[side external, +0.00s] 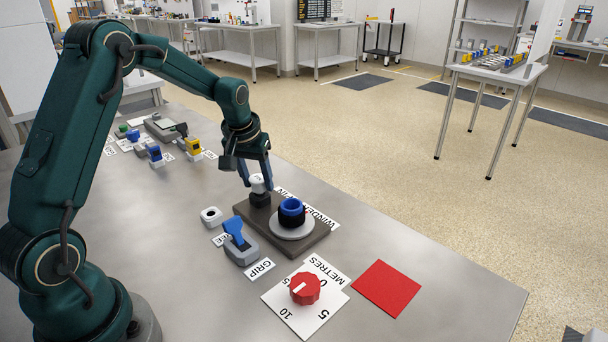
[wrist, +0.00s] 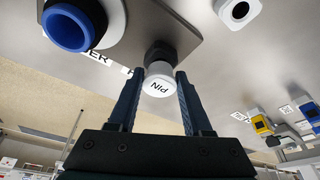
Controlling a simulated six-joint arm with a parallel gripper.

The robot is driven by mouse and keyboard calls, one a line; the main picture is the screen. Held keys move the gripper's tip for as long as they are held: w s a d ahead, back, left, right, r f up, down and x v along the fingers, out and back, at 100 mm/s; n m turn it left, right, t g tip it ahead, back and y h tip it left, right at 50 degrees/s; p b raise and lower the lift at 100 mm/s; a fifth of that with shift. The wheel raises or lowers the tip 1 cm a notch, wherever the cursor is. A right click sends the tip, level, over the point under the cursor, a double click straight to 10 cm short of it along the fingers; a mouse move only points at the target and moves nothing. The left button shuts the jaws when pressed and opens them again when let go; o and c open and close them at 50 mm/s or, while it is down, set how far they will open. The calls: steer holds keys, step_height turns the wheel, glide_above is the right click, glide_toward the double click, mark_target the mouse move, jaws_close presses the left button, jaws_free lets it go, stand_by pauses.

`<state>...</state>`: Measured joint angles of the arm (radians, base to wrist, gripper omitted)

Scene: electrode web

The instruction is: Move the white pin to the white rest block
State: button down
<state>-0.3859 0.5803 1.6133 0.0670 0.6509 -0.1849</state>
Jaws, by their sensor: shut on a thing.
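In the wrist view the white pin (wrist: 159,83) sits between the fingertips. My gripper (side external: 259,187) is shut on it from above; it also shows in the wrist view (wrist: 158,90). The white rest block (side external: 211,216) lies on the table just left of the plate, with a dark hole in its top. The rest block also shows at the top of the wrist view (wrist: 228,14). The pin's lower end is hidden.
The winder plate (side external: 316,240) carries a blue and black spool (side external: 291,210) on a pale disc beside the pin. A blue-handled grip switch (side external: 238,243) stands in front of the rest block. A red knob (side external: 305,288) and red square (side external: 387,288) lie nearer.

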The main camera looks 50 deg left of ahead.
mark_target(259, 177)
steer(key=shift+r, duration=0.45)
steer(key=shift+r, duration=1.45)
steer(key=s+a+r+n+g+y, duration=0.1)
steer(key=s+a+r+n, duration=0.2)
steer(key=s+n, duration=0.3)
steer(key=s, duration=0.4)
steer(key=shift+s+a+r, duration=0.15)
steer(key=shift+f, duration=2.95)
steer(key=shift+f, duration=1.65)
